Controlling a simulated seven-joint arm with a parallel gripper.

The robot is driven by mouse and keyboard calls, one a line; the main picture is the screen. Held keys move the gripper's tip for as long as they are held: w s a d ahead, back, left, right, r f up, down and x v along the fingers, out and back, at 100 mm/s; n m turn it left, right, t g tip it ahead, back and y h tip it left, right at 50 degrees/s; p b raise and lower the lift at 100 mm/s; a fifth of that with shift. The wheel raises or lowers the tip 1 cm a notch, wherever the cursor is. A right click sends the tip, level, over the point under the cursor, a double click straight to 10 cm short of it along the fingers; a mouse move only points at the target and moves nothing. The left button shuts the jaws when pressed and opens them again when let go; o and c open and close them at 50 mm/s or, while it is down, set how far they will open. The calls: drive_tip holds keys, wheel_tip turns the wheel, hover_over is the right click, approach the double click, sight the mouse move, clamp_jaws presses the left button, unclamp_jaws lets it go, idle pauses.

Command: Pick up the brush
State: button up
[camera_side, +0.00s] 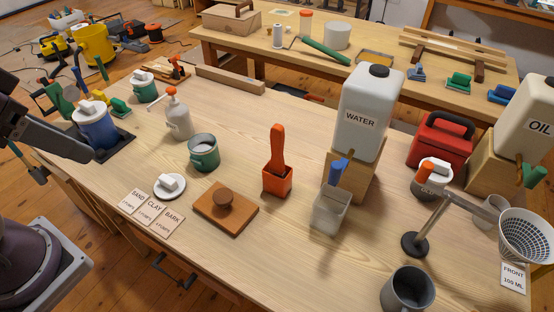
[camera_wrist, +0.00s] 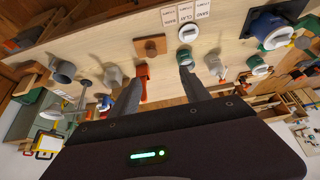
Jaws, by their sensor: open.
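No thing is clearly marked as the brush, and I cannot tell for sure which it is. A small green block with a grip (camera_side: 121,107), perhaps a brush, lies at the left of the bench beside the blue canister. An orange upright handle (camera_side: 277,148) rises from an orange square holder near the bench middle; it also shows in the wrist view (camera_wrist: 142,78).
The water tank (camera_side: 370,112) on its wooden stand and a strainer on an arm (camera_side: 525,235) are tall obstacles at the right. A brown board with a knob (camera_side: 226,208), a green pot (camera_side: 204,155) and a grey mug (camera_side: 405,290) stand on the bench.

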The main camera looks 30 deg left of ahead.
drive_tip(key=shift+c, duration=0.4)
drive_tip(key=w+d+r+m+g+h, duration=0.1)
drive_tip(key=w+r+m, duration=0.1)
drive_tip(key=w, duration=0.4)
drive_tip(key=w+d+r+m+g, duration=0.1)
drive_tip(key=w+r+m, duration=0.15)
drive_tip(key=w, duration=0.45)
drive_tip(key=m+g+y, duration=0.1)
drive_tip(key=m+g, duration=0.3)
drive_tip(key=m, duration=0.9)
hover_over(277, 144)
drive_tip(key=w, duration=0.2)
drive_tip(key=f, duration=1.4)
drive_tip(key=a+f, duration=0.1)
drive_tip(key=f, duration=0.5)
drive_tip(key=shift+s+f, duration=0.15)
drive_tip(key=shift+f, duration=0.25)
drive_tip(key=shift+m, duration=0.25)
drive_tip(key=f, duration=0.7)
drive_tip(key=shift+s+d+f, duration=0.15)
drive_tip(key=shift+s+d, duration=0.1)
drive_tip(key=shift+s, duration=0.05)
clamp_jaws()
